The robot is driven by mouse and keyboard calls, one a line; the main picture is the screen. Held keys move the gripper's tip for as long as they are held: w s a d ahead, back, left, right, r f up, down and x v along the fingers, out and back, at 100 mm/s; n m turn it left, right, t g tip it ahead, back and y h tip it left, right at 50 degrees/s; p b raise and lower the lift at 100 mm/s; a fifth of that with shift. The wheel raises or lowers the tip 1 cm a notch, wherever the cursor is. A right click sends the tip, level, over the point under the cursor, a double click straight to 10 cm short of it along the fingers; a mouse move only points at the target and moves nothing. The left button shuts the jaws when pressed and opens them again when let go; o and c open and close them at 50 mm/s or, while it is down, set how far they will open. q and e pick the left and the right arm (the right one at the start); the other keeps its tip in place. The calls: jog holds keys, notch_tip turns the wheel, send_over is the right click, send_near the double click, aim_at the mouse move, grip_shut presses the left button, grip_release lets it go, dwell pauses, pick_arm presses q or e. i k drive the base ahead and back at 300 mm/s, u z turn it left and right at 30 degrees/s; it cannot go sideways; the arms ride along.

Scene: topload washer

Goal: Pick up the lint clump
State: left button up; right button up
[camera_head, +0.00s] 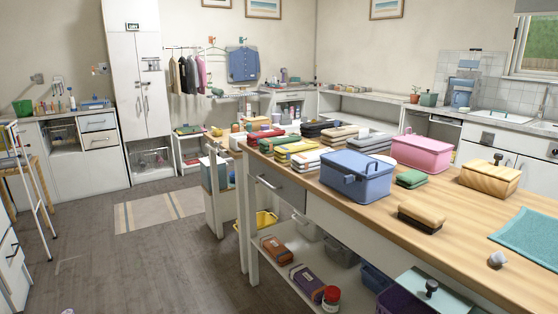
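A small grey-white lump (497,259), which looks like the lint clump, rests on the wooden tabletop (465,238) at the right. It lies near the table's front edge, just left of a folded teal towel (530,238). It is small in the picture, so its texture is hard to make out. Neither of my grippers shows in the head view, and nothing is touching the lump.
A brown brush-like block (421,216), blue bin (356,177), pink bin (421,154), wooden box (489,178) and folded cloths stand on the table. Its lower shelf holds boxes and a red jar (331,298). Open wooden floor (150,262) lies at the left.

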aim_at(498, 257)
jog(key=z, duration=1.35)
jog(key=k, duration=0.5)
jog(key=z, duration=0.65)
jog(key=i, duration=0.85)
jog(key=u, duration=0.05)
